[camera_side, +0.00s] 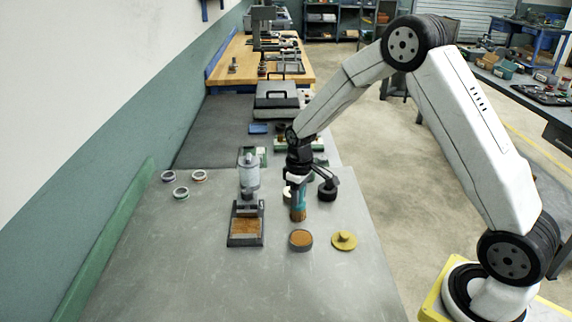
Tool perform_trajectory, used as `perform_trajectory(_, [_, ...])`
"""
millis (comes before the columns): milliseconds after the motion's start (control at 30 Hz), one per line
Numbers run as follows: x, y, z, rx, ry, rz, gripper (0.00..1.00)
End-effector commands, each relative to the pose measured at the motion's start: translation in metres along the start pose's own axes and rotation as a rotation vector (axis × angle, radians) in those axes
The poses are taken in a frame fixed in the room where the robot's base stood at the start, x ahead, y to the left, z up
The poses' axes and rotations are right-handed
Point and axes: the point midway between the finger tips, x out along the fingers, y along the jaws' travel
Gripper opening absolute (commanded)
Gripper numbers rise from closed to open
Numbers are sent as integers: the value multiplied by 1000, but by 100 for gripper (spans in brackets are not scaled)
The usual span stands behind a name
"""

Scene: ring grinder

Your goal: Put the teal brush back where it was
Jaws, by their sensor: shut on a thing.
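My gripper (299,186) is shut on the teal brush (302,196) and holds it upright, with its brown bristles pointing down. The brush is over the grey metal table, behind a round dark dish with a brown top (301,239). I cannot tell whether the bristles touch the table. The upper part of the brush is partly hidden by the gripper.
A grey grinder (249,178) with a brown-filled tray (246,227) stands to the left. A yellow knobbed disc (344,241) lies at front right. A black round object (328,190) is close right of the brush. Three small rings (181,192) lie at far left. The table's front is clear.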

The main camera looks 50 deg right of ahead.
Motion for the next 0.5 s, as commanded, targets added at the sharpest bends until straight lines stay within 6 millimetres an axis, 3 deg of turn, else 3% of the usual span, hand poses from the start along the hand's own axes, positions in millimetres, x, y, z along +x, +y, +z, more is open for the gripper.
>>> perform_trajectory(133, [3, 0, 0, 0, 0, 0, 0])
perform_trajectory(167, [3, 0, 0, 0, 0, 0, 46])
perform_trajectory(200, [3, 0, 0, 0, 0, 0, 59])
perform_trajectory(267, [3, 0, 0, 0, 0, 0, 75])
perform_trajectory(500, [3, 0, 0, 0, 0, 0, 75])
